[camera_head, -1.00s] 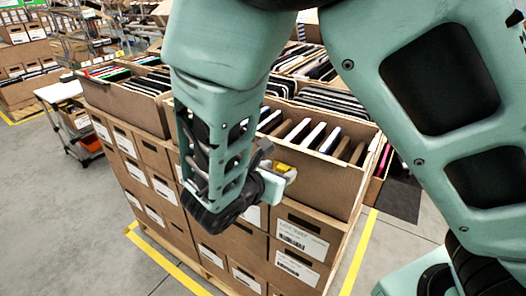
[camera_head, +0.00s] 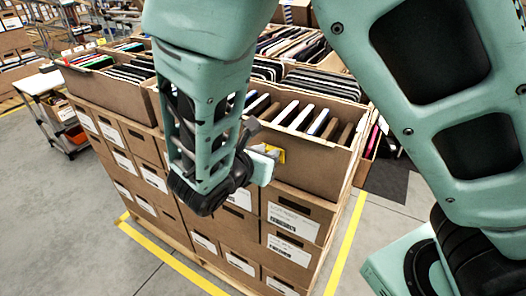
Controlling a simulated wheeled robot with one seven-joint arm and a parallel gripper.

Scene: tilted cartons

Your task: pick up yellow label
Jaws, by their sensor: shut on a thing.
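The yellow label (camera_head: 277,153) is a small yellow patch at the front face of the open brown carton in the top row, right of the picture's middle. My gripper (camera_head: 267,162) is at the label, with its pale fingers pointing right along the carton front. It is shut on the yellow label. The fingers and wrist hide part of the label, and I cannot tell whether the label still touches the carton.
Open cartons of upright files (camera_head: 318,121) top a stack of brown boxes with white labels (camera_head: 289,224). Yellow floor lines (camera_head: 347,240) surround it. A white cart (camera_head: 41,84) stands at the left. Grey floor is free at the front left.

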